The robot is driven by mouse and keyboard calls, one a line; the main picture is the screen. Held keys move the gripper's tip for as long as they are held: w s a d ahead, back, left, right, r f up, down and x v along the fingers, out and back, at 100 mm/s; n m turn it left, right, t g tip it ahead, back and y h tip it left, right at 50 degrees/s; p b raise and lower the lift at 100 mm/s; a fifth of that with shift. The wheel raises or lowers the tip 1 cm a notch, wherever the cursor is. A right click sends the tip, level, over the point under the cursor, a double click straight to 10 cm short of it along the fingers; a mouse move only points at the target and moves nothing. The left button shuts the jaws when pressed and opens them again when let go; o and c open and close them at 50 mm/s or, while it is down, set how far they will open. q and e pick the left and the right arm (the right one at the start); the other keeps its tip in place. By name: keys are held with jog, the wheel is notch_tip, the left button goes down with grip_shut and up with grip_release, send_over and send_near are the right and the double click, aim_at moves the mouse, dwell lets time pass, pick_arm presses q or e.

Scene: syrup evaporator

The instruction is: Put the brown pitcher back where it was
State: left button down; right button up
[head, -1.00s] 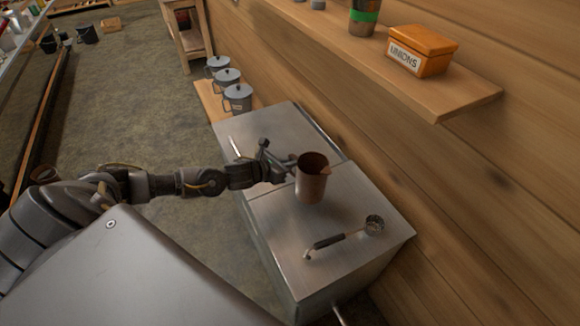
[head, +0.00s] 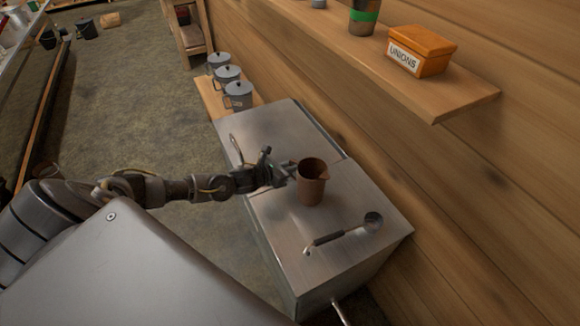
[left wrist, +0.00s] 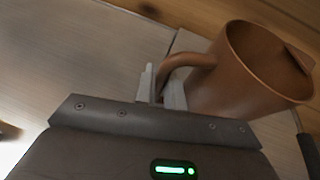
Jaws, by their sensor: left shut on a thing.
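The brown pitcher (head: 311,184) is upright at the metal evaporator top (head: 285,225), near the seam between its two sections. I cannot tell whether its base touches the metal. My left gripper (head: 283,173) reaches it from the left. In the left wrist view the gripper (left wrist: 163,88) is shut on the handle of the pitcher (left wrist: 250,70). The pitcher's spout points away from the gripper. My right gripper is not in view.
A ladle with a dark handle (head: 330,239) lies on the metal top in front of the pitcher. Several lidded grey pots (head: 238,96) stand behind on a wooden ledge. A wall shelf holds an orange box (head: 422,52). The far part of the top is mostly clear.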

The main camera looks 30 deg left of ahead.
pick_arm(q)
jog(key=c, duration=1.5)
grip_release()
jog(key=shift+r+p, duration=0.15)
jog(key=shift+p, duration=0.15)
jog(key=shift+s+a, duration=0.15)
jog(key=shift+s, duration=0.15)
jog(key=b+v, duration=0.2)
jog(key=v, duration=0.9)
jog(key=shift+s+r, duration=0.15)
jog(key=shift+r, duration=0.05)
